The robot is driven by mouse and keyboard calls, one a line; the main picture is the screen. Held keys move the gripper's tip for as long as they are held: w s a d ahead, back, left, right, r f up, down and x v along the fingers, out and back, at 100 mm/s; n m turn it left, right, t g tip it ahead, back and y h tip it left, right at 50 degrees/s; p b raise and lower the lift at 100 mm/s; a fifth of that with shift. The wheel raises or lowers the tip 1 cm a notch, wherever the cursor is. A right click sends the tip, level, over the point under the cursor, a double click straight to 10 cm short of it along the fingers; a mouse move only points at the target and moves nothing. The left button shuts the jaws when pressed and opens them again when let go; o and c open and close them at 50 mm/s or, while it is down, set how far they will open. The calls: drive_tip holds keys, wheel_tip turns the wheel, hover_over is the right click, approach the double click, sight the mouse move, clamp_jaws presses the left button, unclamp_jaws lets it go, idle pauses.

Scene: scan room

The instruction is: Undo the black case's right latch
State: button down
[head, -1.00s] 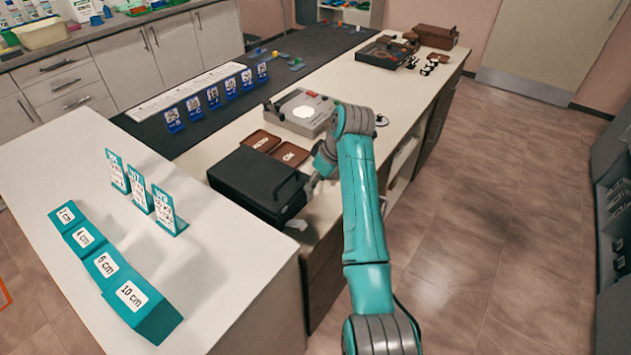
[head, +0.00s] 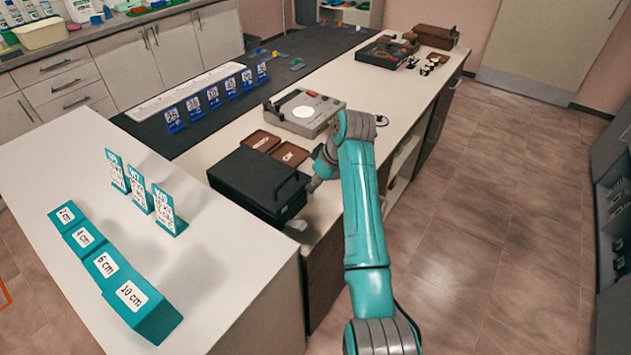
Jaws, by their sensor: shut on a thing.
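The black case (head: 248,180) lies closed on the pale bench. Its dark handle (head: 291,187) is on the side facing right. My gripper (head: 313,184) is low at the far end of that handle side, against the case, where the right latch is. It is shut on the right latch, but my wrist and the case hide most of the fingers. The latch itself is too small and covered to tell its position.
Brown trays (head: 261,141) and a grey device (head: 304,112) stand behind the case. Teal blocks (head: 141,301) and teal code stands (head: 166,209) are on the white table at left. The floor at right is clear.

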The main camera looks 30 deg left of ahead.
drive_tip(key=shift+d+f+y, duration=0.25)
drive_tip(key=shift+d+y, duration=0.25)
drive_tip(key=shift+y, duration=0.1)
drive_tip(key=shift+d+f+y, duration=0.2)
drive_tip(key=shift+d+y, duration=0.3)
drive_tip(key=shift+y, duration=0.1)
drive_tip(key=y, duration=0.1)
drive_tip(key=d+f+y, duration=0.1)
drive_tip(key=shift+s+d+f+y, duration=0.1)
drive_tip(key=shift+s+d+y, duration=0.05)
drive_tip(key=shift+d+y, duration=0.15)
drive_tip(key=d+f+y, duration=0.1)
drive_tip(key=y, duration=0.1)
drive_tip(key=shift+d+f+t+y, duration=0.1)
drive_tip(key=shift+f+t+y, duration=0.05)
drive_tip(key=shift+t+y, duration=0.15)
drive_tip(key=shift+s+d+f+y, duration=0.1)
drive_tip(key=shift+d+f+y, duration=0.15)
drive_tip(key=shift+f+y, duration=0.4)
drive_tip(key=shift+d+f+y, duration=0.2)
drive_tip(key=shift+f+y, duration=0.1)
drive_tip(key=shift+y, duration=0.65)
drive_tip(key=c, duration=1)
unclamp_jaws()
drive_tip(key=shift+o, duration=0.2)
